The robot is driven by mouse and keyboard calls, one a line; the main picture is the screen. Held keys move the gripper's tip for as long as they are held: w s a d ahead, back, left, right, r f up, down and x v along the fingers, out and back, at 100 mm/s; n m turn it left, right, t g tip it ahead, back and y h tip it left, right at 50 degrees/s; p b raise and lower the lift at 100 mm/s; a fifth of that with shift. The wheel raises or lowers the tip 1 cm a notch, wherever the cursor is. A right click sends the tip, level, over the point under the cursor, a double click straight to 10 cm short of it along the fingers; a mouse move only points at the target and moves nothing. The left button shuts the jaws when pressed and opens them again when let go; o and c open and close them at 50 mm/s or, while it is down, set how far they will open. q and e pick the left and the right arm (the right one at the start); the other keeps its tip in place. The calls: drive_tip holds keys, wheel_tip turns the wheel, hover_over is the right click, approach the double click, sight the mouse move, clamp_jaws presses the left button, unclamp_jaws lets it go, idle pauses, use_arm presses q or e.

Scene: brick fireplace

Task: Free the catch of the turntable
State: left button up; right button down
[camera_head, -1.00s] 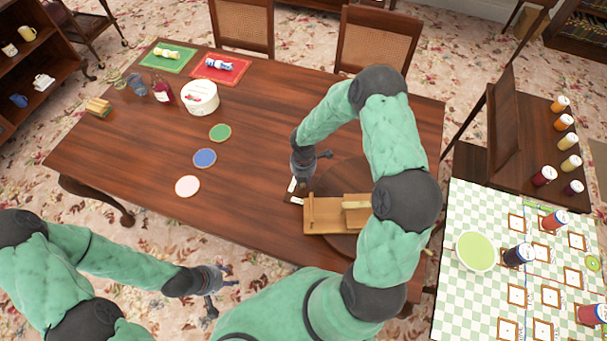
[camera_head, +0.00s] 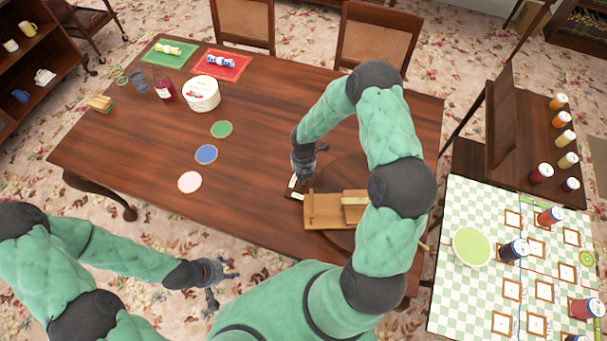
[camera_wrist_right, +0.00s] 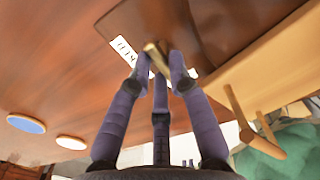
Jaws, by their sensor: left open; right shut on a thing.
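The turntable (camera_head: 345,168) is a dark round disc at the right of the table, carrying a light wooden box-like piece (camera_head: 322,212). Beside its left edge is a dark catch plate (camera_head: 291,192) with white labels, one of which shows marks in the right wrist view (camera_wrist_right: 122,48). My right gripper (camera_head: 303,178) points down over this plate. In the right wrist view its fingers (camera_wrist_right: 158,65) are shut on a small tan catch knob (camera_wrist_right: 153,50), whose lower part they hide. My left gripper (camera_head: 222,284) is open and empty, off the table's front edge.
A white tub (camera_head: 201,95), a bottle (camera_head: 163,86) and mats stand behind. A checked surface (camera_head: 460,290) with jars is at right. The table's front left is clear.

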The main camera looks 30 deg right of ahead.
drive_tip(key=c, duration=1.1)
unclamp_jaws()
drive_tip(key=shift+c, duration=0.2)
wheel_tip(320, 180, up, 12)
